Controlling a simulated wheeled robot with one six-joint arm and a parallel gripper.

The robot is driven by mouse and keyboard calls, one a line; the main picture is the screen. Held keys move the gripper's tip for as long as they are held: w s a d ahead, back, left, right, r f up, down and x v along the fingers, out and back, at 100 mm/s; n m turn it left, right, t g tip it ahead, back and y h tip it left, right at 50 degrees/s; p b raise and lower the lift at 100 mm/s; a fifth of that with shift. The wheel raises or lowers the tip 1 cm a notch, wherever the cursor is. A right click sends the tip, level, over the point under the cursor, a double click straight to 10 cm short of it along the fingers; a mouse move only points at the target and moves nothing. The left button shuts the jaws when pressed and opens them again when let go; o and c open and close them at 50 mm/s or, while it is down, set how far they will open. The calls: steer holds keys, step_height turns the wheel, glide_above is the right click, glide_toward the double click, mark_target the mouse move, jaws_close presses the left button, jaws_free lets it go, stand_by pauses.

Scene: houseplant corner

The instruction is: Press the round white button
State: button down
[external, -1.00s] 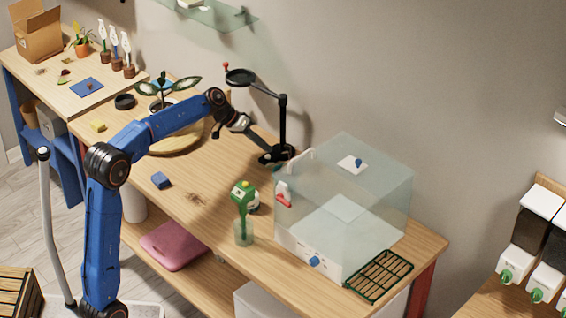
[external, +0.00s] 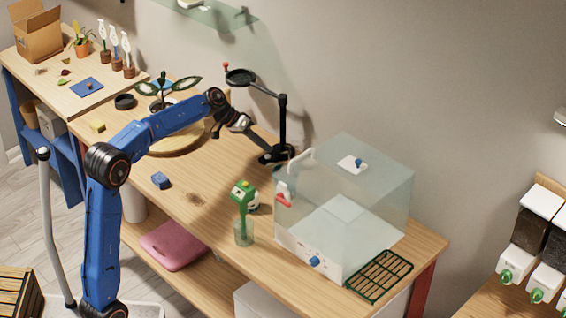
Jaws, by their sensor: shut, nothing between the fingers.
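My gripper (external: 264,143) is shut and empty. It hangs above the wooden table, close to the black base of a stand; I cannot tell whether they touch. A clear box (external: 385,185) with a white base (external: 300,248) stands to its right. The front panel of the base carries a blue knob (external: 314,261) and some small marks. A round white button cannot be made out for certain; the panel details are too small. My gripper is apart from this panel, farther back and to the left.
The black stand (external: 283,110) rises beside my gripper. A green-topped device (external: 243,192) in a clear cup stands left of the box. A green rack (external: 380,276) lies at the right front corner.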

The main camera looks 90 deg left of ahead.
steer(key=shift+f, duration=0.7)
stand_by(0.9)
steer(key=shift+r, duration=0.7)
step_height(320, 180, up, 6)
stand_by(0.8)
steer(key=shift+d, duration=0.1)
